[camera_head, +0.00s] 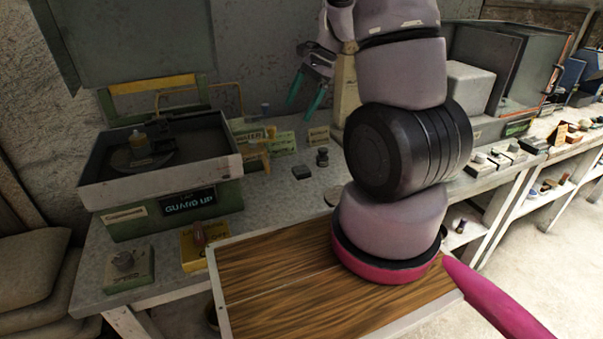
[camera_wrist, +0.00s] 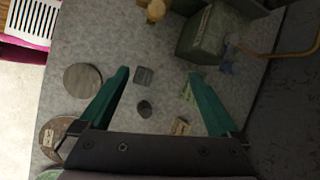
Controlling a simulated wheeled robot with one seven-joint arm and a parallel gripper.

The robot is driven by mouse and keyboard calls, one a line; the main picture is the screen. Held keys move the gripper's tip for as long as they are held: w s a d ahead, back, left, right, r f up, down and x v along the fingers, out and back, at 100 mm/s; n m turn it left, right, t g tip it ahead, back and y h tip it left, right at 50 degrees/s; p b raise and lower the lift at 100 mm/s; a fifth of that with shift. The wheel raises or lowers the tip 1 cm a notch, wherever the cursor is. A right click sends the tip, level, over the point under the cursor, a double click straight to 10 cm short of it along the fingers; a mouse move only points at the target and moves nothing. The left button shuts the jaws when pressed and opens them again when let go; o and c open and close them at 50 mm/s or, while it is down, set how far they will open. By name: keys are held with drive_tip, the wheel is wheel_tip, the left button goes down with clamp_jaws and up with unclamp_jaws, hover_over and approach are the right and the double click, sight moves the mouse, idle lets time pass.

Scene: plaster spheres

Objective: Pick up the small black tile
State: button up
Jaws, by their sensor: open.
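The small black tile (camera_head: 301,172) is a dark, flat square lying on the grey bench top, near the middle of the head view. In the wrist view the tile (camera_wrist: 143,76) lies between the lines of the two fingers, close to the left fingertip. My gripper (camera_head: 301,110) has teal fingers and hangs over the back of the bench, in the air. In the wrist view my gripper (camera_wrist: 159,73) is open and nothing is held between the fingers. The exact height above the tile is hard to tell.
A small dark knobbed piece (camera_head: 322,157) stands beside the tile. Yellow-green label cards (camera_head: 282,144) stand behind. A green machine with an open tray (camera_head: 165,160) is at left. A round grey disc (camera_wrist: 82,80) lies left of the fingers. A wooden board (camera_head: 280,285) is in front.

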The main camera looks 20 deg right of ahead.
drive_tip(key=d+f+m+g, duration=0.1)
drive_tip(key=d+f+m, duration=0.3)
drive_tip(key=f, duration=0.7)
approach(301, 169)
drive_tip(key=shift+s+a+f+n+h, duration=0.15)
drive_tip(key=shift+a+f+n+h, duration=0.2)
drive_tip(key=shift+a+f, duration=0.65)
drive_tip(key=shift+d+x, duration=0.15)
drive_tip(key=shift+x, duration=1.35)
drive_tip(key=shift+d+x, duration=0.15)
drive_tip(key=shift+x, duration=1.3)
drive_tip(key=shift+f, duration=0.15)
clamp_jaws()
